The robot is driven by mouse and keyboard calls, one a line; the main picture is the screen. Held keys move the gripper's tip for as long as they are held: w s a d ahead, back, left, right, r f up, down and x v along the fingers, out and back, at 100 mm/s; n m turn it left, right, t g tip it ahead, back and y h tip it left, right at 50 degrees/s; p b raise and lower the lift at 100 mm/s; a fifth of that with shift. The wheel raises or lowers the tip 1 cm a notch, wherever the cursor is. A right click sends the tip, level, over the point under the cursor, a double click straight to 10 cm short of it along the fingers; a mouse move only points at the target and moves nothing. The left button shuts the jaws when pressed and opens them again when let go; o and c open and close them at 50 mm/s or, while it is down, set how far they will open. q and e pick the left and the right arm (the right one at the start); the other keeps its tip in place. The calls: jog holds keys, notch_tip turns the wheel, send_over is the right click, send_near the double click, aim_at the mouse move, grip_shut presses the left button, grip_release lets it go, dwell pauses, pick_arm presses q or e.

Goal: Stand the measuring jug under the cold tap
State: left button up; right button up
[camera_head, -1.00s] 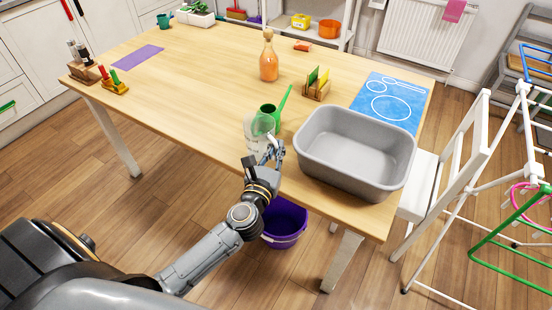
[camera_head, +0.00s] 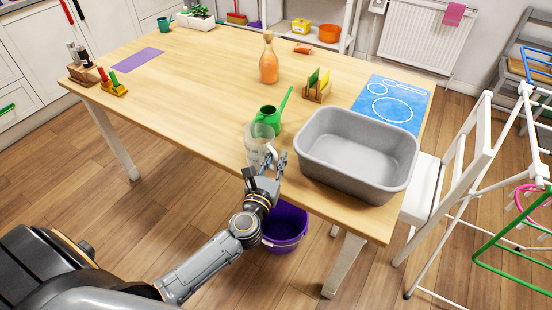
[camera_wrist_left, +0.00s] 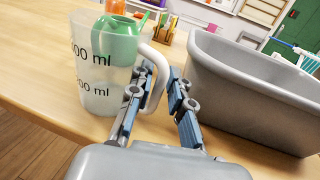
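The measuring jug (camera_head: 256,150) is clear, with black ml markings and a white handle. It is upright at the near edge of the wooden table, left of the grey basin. In the left wrist view the jug (camera_wrist_left: 92,85) is at the left, with its handle between my fingers. My left gripper (camera_head: 273,164) is closed around the handle; the fingers (camera_wrist_left: 161,70) lie on both sides of it. I cannot tell whether the jug's base touches the table. No tap shows in any view. My right gripper is not in view.
The grey basin (camera_head: 358,130) stands close to the right of the gripper. A green watering can (camera_head: 267,117) is just behind the jug. An orange bottle (camera_head: 268,66) and a blue mat (camera_head: 392,104) are farther back. A purple bucket (camera_head: 285,228) is on the floor below. The table's left-middle is clear.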

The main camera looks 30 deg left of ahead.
pick_arm(q)
jog(key=shift+r, duration=0.1)
jog(key=shift+s, duration=0.1)
jog(key=s+d+b, duration=0.1)
jog(key=s+d, duration=0.1)
jog(key=s, duration=0.9)
jog(key=s+d+f+m+g+h, duration=0.1)
jog(key=s+f+m+g, duration=0.15)
jog(key=f+m, duration=0.7)
jog(key=s+d+f+m+g+h, duration=0.1)
jog(key=s+f+m+g+h, duration=0.15)
jog(key=f+m, duration=0.7)
jog(key=s+d+f+m+g+h, duration=0.1)
jog(key=s+f+m+g, duration=0.2)
jog(key=f, duration=1.1)
jog(key=s+a+f+m+g, duration=0.1)
jog(key=s+f+m+g, duration=0.4)
jog(key=s+f+m, duration=0.7)
jog(key=s+f, duration=0.4)
jog(key=shift+s+a+y, duration=0.3)
jog(key=shift+s+y, duration=0.05)
jog(key=shift+o, duration=0.3)
jog(key=s+a+f+m+g, duration=0.1)
jog(key=s+f+m+g, duration=0.1)
jog(key=s, duration=0.3)
jog(key=s+a+f+m+g+y, duration=0.1)
jog(key=s+f+m, duration=0.1)
jog(key=s+m, duration=0.2)
jog(key=shift+s+g, duration=0.4)
jog(key=shift+s, duration=0.6)
